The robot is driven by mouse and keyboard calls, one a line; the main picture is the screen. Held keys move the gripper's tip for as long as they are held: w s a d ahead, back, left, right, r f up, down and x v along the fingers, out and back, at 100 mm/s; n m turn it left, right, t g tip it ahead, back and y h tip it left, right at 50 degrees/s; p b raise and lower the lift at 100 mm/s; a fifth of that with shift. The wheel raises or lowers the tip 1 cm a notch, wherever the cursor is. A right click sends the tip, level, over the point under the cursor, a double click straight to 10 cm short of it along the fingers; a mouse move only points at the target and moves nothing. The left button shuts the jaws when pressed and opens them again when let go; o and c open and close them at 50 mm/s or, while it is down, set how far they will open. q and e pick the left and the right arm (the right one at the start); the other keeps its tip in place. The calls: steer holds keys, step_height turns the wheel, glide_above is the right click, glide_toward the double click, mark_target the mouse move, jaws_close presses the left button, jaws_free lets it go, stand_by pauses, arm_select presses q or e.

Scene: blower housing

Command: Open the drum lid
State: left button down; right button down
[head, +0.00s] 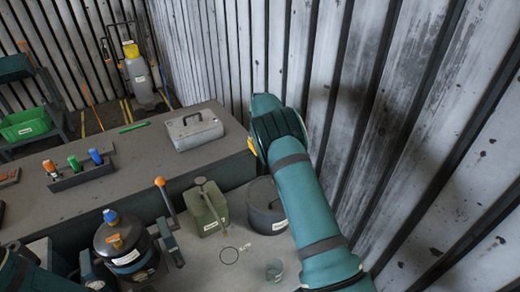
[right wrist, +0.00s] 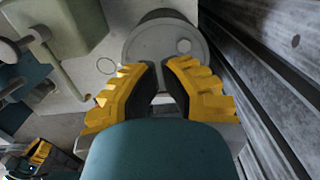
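A dark grey drum (head: 262,208) with a round, flat lid stands on the lower surface, partly hidden by my right arm in the head view. In the right wrist view the pale round lid (right wrist: 165,42) lies ahead of the fingers, with a small ring mark on it. My right gripper (right wrist: 160,69) is open and empty, its two yellow fingers apart over the lid's near edge; I cannot tell if they touch it. In the head view only a bit of its yellow shows. A yellow and black part (right wrist: 45,157) at the wrist view's lower left may be my left gripper; its state is unclear.
A green can (head: 206,208) stands close left of the drum. A black canister (head: 125,245) and an orange-knobbed lever (head: 160,182) are further left. A corrugated wall (head: 420,130) is close on the right. A grey bench (head: 120,165) runs behind.

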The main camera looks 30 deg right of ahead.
steer(key=shift+r, duration=0.1)
stand_by(0.3)
step_height(320, 180, up, 12)
steer(key=shift+s, duration=0.25)
steer(key=shift+s+f, duration=0.1)
steer(key=shift+f, duration=0.1)
